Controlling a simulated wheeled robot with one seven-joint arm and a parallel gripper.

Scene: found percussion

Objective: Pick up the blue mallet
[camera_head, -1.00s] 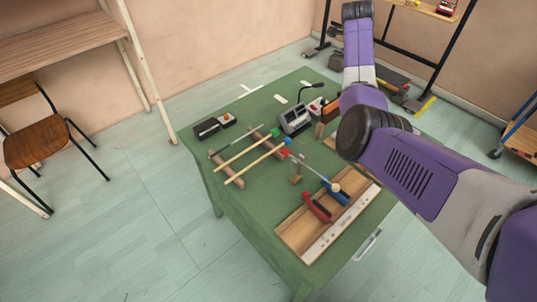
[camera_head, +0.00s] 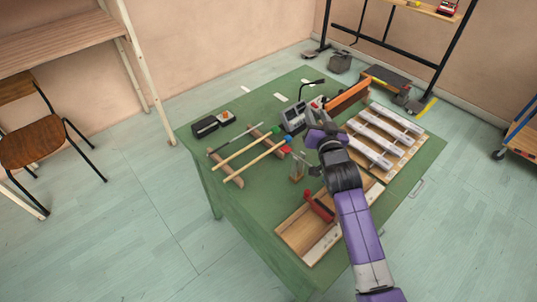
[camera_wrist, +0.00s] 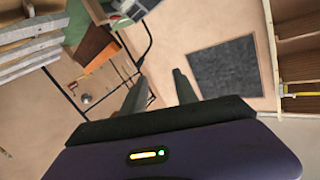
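The blue mallet (camera_head: 262,158) lies on the green table (camera_head: 240,210). Its light wooden stick rests across two wooden rails, with a small blue head at its upper right end. A green-headed mallet (camera_head: 246,149) lies parallel beside it. My gripper (camera_head: 316,114) is raised over the table, to the right of the blue head and apart from it. In the wrist view my gripper (camera_wrist: 160,85) shows two dark fingers spread apart with nothing between them. The blue mallet does not show in the wrist view.
A grey device (camera_head: 294,118) with a thin bent black arm stands behind the mallet heads. A bar instrument (camera_head: 385,135) lies to the right. A wooden tray (camera_head: 296,232) with a red-handled item is in front. A small red part sits close to the blue head. A black box (camera_head: 205,127) stands at left.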

